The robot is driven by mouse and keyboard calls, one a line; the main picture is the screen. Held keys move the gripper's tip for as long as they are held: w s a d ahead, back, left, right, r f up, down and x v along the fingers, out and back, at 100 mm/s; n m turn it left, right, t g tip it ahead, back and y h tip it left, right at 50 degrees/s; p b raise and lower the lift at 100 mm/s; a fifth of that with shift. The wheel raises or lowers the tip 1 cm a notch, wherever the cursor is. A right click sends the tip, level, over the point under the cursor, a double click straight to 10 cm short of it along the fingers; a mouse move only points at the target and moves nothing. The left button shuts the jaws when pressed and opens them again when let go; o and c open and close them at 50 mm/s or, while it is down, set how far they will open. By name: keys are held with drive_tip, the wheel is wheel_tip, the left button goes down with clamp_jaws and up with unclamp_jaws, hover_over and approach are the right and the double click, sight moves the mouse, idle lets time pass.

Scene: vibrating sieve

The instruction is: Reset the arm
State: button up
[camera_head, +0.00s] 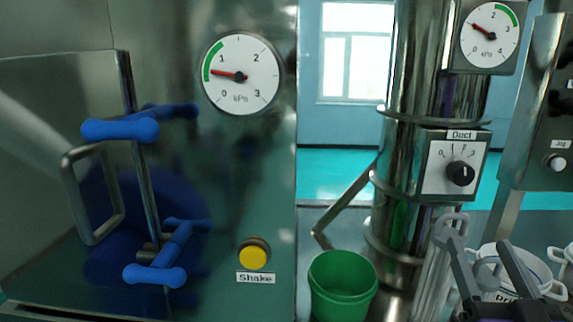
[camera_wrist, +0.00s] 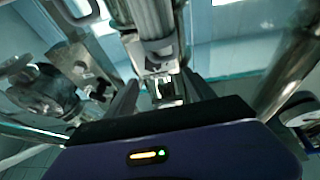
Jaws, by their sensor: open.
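My gripper (camera_head: 487,252) is at the bottom right of the head view, with its two dark fingers apart and pointing up. No object shows held between them. In the wrist view my gripper (camera_wrist: 162,92) also shows spread fingers, with a pale grey structure beyond them that I cannot identify. A white lidded container (camera_head: 515,262) stands behind the fingers in the head view and is partly hidden by them. Most of my arm is outside the head view.
A steel cabinet has a pressure gauge (camera_head: 241,74), blue-knobbed clamps (camera_head: 120,129) and a yellow Shake button (camera_head: 255,254). A steel duct (camera_head: 432,65) carries the Duct dial (camera_head: 460,173). A green bin (camera_head: 342,288) stands between them. A Jog panel (camera_head: 545,120) is at right.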

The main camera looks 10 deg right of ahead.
drive_tip(key=s+a+f+n+g+y, duration=0.1)
drive_tip(key=s+a+f+g+y, duration=0.1)
drive_tip(key=s+a+f, duration=0.4)
drive_tip(key=s+a+f+n+g+y, duration=0.2)
drive_tip(key=s+a+f, duration=0.3)
drive_tip(key=s+f, duration=0.5)
drive_tip(key=s+a+f+n+g+y, duration=0.1)
drive_tip(key=s+a+f+y, duration=0.2)
drive_tip(key=s+a+f, duration=0.3)
drive_tip(key=s+f, duration=0.2)
drive_tip(key=s, duration=0.3)
drive_tip(key=shift+a+g+y, duration=0.3)
drive_tip(key=shift+g+y, duration=0.1)
drive_tip(key=shift+d+f, duration=0.1)
